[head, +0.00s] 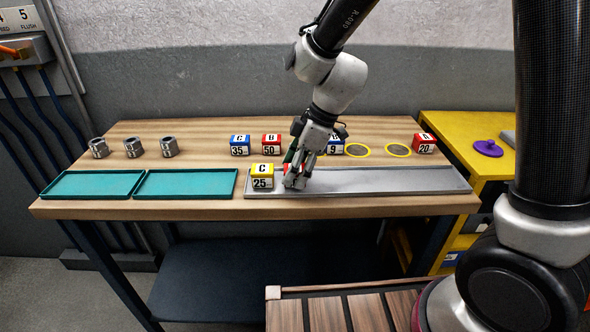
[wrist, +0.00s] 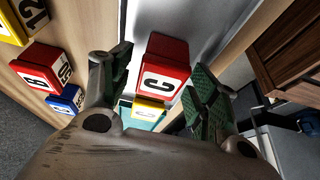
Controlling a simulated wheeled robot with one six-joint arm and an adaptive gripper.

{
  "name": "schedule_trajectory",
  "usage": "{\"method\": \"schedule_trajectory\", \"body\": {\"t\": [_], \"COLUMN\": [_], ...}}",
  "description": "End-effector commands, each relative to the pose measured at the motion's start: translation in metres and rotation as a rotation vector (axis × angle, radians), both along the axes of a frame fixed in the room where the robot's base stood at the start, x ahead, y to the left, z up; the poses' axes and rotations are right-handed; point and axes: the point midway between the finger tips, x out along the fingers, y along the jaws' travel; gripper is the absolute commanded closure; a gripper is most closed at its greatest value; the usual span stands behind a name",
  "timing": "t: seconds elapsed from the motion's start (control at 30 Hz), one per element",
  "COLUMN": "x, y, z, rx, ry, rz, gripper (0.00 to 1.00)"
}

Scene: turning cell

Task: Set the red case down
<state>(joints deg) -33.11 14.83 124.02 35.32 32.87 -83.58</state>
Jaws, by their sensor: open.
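The red case (wrist: 163,75), marked C, is between the two fingers of my gripper (wrist: 158,78) in the wrist view. The fingers stand open around it, with a gap on the left; I cannot tell whether the right finger touches it. In the head view my gripper (head: 297,178) points down over the long grey tray (head: 400,181) and partly hides the red case (head: 290,170). The case appears to rest in the tray, just right of the yellow case (head: 262,176) marked C 25, which also shows in the wrist view (wrist: 149,111).
Two teal trays (head: 185,183) lie left. The grey tray's right part is clear.

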Motion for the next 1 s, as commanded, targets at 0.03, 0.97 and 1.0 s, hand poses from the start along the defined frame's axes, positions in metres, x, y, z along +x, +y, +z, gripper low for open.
{"method": "schedule_trajectory", "body": {"t": [0.03, 0.97, 1.0], "x": [0.001, -0.005, -0.008], "y": [-0.002, -0.067, -0.082], "z": [0.006, 0.119, 0.127], "rx": [0.002, -0.009, -0.014], "ry": [-0.003, 0.002, 0.006], "rz": [-0.001, -0.084, -0.146], "gripper": [0.40, 0.40, 0.40]}}
